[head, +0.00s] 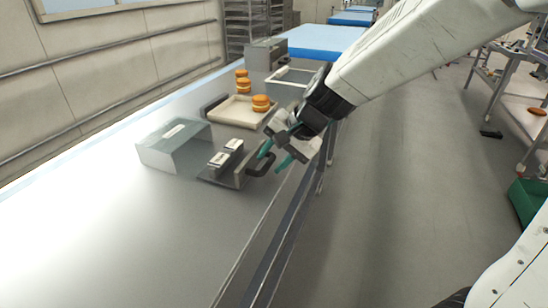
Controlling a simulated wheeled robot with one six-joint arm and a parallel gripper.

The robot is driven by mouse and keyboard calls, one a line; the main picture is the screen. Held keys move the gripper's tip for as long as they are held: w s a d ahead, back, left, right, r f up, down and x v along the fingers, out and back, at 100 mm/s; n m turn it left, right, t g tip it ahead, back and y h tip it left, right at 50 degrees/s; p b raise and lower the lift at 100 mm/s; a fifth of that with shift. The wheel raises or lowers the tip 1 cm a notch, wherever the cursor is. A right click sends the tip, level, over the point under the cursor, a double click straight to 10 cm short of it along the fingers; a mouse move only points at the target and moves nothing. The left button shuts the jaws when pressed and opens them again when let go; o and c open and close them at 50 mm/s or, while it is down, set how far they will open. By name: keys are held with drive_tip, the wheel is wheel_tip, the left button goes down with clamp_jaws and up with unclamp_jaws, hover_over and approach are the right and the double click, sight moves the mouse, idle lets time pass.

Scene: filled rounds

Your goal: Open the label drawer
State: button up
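The label drawer is a grey box (172,150) on the steel counter. Its drawer (240,168) stands out from the box on the right side, and two small stacks of white labels (227,153) show in it. A dark loop handle (263,166) is on the drawer's front. My gripper (272,161) points down at the handle, with its teal fingertips apart on either side of it or just above it. It looks open; I cannot tell whether a finger touches the handle.
A pale open bin (289,79) and a grey box (265,52) stand farther back. The counter's near left part is clear. A green crate (526,199) is at the far right.

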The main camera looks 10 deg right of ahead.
drive_tip(key=v, duration=0.7)
drive_tip(key=shift+s+r, duration=0.15)
drive_tip(key=shift+r, duration=0.2)
drive_tip(key=shift+d, duration=0.15)
drive_tip(key=s+d+n+g+h, duration=0.1)
drive_tip(key=s+d, duration=0.4)
drive_tip(key=s, duration=0.6)
drive_tip(key=s+d+n+g+h, duration=0.1)
drive_tip(key=s+d+n+h, duration=0.3)
drive_tip(key=s, duration=0.7)
drive_tip(key=shift+d+n, duration=0.85)
drive_tip(key=shift+n, duration=0.15)
